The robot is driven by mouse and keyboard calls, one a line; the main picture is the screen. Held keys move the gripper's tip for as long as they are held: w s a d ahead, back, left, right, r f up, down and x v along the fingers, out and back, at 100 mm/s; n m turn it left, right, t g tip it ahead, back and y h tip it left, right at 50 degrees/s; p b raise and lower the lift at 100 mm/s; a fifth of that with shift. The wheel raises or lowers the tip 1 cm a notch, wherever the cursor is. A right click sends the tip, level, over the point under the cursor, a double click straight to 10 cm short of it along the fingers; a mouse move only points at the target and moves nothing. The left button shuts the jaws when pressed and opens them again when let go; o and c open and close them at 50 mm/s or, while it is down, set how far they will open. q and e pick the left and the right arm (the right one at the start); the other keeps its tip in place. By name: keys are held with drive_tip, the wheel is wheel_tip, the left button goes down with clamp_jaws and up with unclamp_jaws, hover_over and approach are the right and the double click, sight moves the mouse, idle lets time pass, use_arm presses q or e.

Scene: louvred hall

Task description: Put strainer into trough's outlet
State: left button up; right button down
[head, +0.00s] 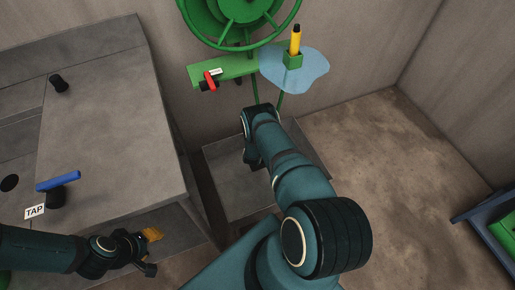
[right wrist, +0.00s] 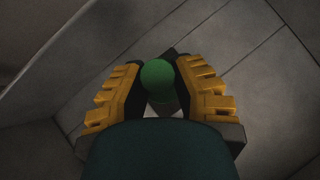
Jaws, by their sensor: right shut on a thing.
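My right arm reaches up the middle of the head view. Its gripper (head: 252,158) is largely hidden by its wrist there. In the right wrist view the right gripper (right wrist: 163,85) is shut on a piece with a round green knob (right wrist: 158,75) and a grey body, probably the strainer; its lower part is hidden. A large grey stone structure (head: 110,110), possibly the trough, stands at the left. A dark round hole (head: 9,183) shows at its left; I cannot tell whether it is the outlet. My left gripper (head: 151,250) is low beside the structure, its finger opening unclear.
A blue-handled tap (head: 57,182) with a TAP label sits on the left. A low grey block (head: 228,180) lies below my right arm. A green wheel (head: 240,12) and a green shelf (head: 228,69) are at the back.

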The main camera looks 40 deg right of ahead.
drive_tip(key=c, duration=0.8)
unclamp_jaws()
drive_tip(key=r+p, duration=0.2)
drive_tip(key=s+a+r+p, duration=0.1)
drive_tip(key=r+p, duration=0.1)
drive_tip(key=a+r+p, duration=0.1)
drive_tip(key=r+p, duration=0.1)
drive_tip(key=shift+s+r+p, duration=0.1)
drive_tip(key=shift+s+p, duration=0.1)
drive_tip(key=shift+p, duration=0.15)
drive_tip(key=shift+v, duration=3.75)
